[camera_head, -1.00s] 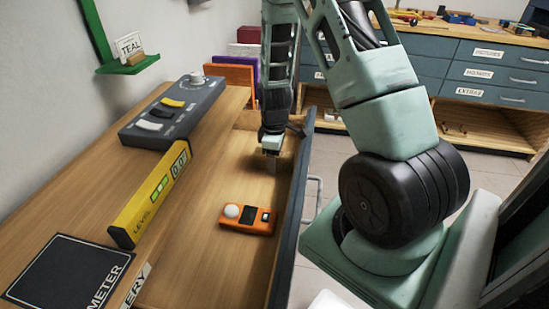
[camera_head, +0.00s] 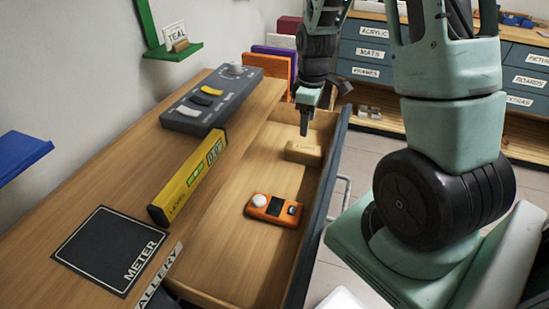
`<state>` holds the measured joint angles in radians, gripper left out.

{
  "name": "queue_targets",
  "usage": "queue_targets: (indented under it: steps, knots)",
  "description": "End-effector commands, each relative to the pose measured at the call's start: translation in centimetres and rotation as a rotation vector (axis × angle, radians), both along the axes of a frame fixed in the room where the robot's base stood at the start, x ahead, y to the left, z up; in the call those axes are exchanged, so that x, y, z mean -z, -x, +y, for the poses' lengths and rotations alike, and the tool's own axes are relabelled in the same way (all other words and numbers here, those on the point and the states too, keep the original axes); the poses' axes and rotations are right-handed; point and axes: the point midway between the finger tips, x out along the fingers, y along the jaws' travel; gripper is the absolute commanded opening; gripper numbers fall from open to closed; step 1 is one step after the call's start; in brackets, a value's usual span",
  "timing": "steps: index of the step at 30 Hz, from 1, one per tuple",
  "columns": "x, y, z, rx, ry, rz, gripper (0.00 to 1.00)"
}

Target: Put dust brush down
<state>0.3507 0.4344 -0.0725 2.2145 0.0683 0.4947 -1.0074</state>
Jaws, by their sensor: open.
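A pale wooden block with small dark lettering (camera_head: 303,152), which looks like the dust brush, lies in the open drawer (camera_head: 240,272) near its far end. No bristles can be made out. My gripper (camera_head: 304,130) points down just above the block and appears clear of it. It is open, though its fingers look close together from this side. An orange device with a white dome (camera_head: 274,210) lies in the drawer nearer to me.
The drawer's dark front (camera_head: 318,225) stands close right of my gripper. On the bench are a yellow level (camera_head: 190,178), a grey switch panel (camera_head: 210,100) and a black METER mat (camera_head: 108,250). Coloured panels (camera_head: 275,62) stand behind the drawer.

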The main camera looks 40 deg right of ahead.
Motion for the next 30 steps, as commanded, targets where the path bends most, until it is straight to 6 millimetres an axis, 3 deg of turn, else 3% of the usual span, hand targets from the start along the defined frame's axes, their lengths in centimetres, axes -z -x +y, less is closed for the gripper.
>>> queue_targets:
  steps: [2,4,7,9,12,15,18,21,30]
  knots:
    - [-0.7,-0.4,2.4,-0.014,-0.01,-0.008,0.61]
    - [-1.8,-0.6,6.2,-0.028,-0.027,-0.016,0.61]
    - [-4.1,0.3,14.2,-0.057,-0.056,-0.024,0.61]
    - [-5.7,2.6,20.1,-0.081,-0.073,-0.021,0.61]
    - [-7.6,7.2,26.8,-0.109,-0.081,-0.013,0.61]
    - [-8.7,12.0,30.8,-0.13,-0.075,-0.005,0.61]
    - [-9.3,15.8,32.8,-0.141,-0.062,-0.003,0.61]
    - [-9.5,17.9,33.6,-0.144,-0.053,-0.004,0.61]
    - [-9.6,18.7,33.8,-0.139,-0.049,-0.003,0.61]
